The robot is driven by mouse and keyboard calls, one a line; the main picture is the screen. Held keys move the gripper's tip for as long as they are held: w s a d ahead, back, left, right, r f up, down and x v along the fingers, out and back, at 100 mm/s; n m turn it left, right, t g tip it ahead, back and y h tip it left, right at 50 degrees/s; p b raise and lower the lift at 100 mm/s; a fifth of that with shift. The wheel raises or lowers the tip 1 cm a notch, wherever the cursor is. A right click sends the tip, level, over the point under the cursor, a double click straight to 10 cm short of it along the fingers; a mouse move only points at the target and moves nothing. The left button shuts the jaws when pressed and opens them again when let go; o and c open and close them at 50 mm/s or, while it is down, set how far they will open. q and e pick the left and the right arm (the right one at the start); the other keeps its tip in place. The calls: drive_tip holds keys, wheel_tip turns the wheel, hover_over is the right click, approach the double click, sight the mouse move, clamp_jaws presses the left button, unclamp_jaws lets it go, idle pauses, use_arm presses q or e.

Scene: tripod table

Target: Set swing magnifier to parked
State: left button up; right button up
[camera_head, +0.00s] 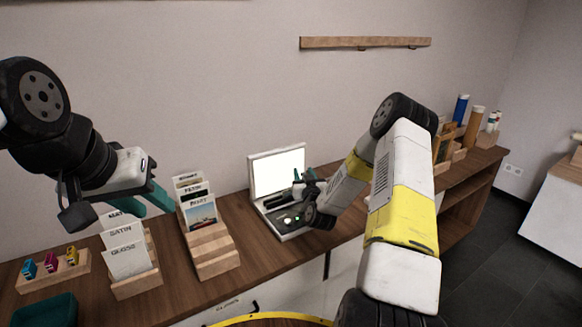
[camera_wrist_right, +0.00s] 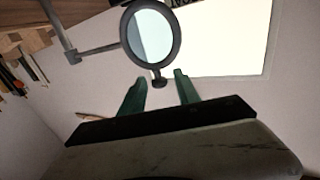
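The swing magnifier (camera_wrist_right: 178,44) shows in the right wrist view as a round lens in a dark ring, with a grey arm running left and a small dark knob (camera_wrist_right: 158,81) below the ring. My right gripper (camera_wrist_right: 158,92) is open, its two green fingers apart on either side of the knob; I cannot tell whether they touch it. In the head view my right gripper (camera_head: 303,174) is in front of the bright panel (camera_head: 277,170), and the magnifier is hard to make out among the dark parts there. My left gripper (camera_head: 145,198) is raised at the left, seemingly open and empty.
The panel's base (camera_head: 294,234) rests on the wooden counter (camera_head: 185,287). Wooden card holders (camera_head: 212,256) and a rack of small colored items (camera_head: 55,270) stand to the left. Tubes (camera_head: 474,124) stand far right. A wall rail (camera_head: 365,42) is above.

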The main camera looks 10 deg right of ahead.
drive_tip(key=shift+w, duration=1.65)
drive_tip(key=shift+c, duration=0.4)
clamp_jaws()
